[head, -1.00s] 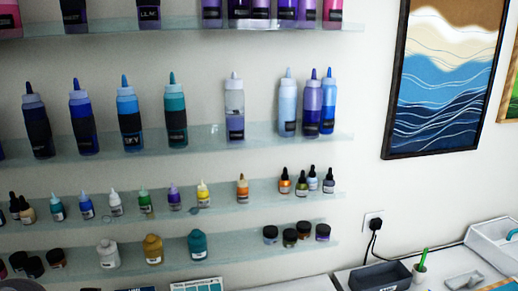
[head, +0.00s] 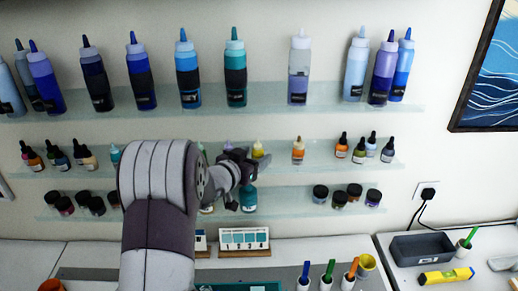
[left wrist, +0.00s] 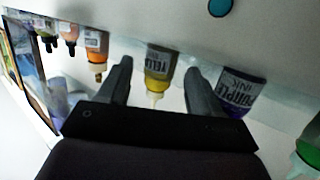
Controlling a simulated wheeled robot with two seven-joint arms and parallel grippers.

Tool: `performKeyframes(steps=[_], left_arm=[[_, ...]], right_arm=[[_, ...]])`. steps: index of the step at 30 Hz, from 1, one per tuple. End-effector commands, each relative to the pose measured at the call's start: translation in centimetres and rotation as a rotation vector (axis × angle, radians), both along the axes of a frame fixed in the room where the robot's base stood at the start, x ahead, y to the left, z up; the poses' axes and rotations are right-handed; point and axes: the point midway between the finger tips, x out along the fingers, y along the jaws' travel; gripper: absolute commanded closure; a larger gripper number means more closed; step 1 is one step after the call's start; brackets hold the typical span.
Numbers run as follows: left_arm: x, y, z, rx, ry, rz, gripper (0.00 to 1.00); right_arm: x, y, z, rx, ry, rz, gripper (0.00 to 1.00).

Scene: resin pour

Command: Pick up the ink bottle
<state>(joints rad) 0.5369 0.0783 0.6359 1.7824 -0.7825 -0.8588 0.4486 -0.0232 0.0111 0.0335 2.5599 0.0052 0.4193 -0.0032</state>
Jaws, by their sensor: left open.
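A small yellow ink bottle (head: 258,150) with a pale tip stands on the middle glass shelf, partly behind my left gripper (head: 243,165). In the left wrist view, which is upside down, the yellow bottle (left wrist: 160,68) shows between the two spread fingers of the left gripper (left wrist: 158,68); I cannot tell how deep it sits between them. A purple ink bottle (left wrist: 238,92) is close beside one finger. An orange bottle (left wrist: 96,42) is on the other side, and it also shows in the head view (head: 298,151). My right gripper is not in view.
The upper shelf (head: 330,97) holds several tall squeeze bottles. Jars stand on the lower shelf, with a teal bottle (head: 248,198) under my gripper. Below are a colour chart (head: 244,240), upright pens, a dark grey tray (head: 422,246) and a yellow level (head: 446,276).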

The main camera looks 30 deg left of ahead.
Motion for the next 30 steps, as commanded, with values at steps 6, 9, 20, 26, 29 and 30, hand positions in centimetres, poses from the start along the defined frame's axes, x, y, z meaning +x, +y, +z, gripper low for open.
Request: performKeyframes(steps=[6,9,20,26,29,30], left_arm=[[2.6,-0.1,-0.3,0.001,-0.001,-0.001,0.35],[2.6,-0.1,-0.5,0.001,-0.001,0.000,0.35],[2.6,-0.1,-0.4,0.001,-0.001,0.000,0.91],[2.5,-0.1,-0.4,0.002,-0.002,0.000,0.91],[2.3,-0.2,-0.2,0.004,-0.003,0.000,0.91],[2.2,-0.3,-0.1,0.004,-0.004,-0.001,0.91]], right_arm=[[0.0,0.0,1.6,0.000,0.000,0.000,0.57],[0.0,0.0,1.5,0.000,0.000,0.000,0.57],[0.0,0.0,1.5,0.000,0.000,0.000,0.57],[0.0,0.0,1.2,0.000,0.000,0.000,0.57],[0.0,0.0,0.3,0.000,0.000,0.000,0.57],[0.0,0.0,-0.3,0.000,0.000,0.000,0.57]])
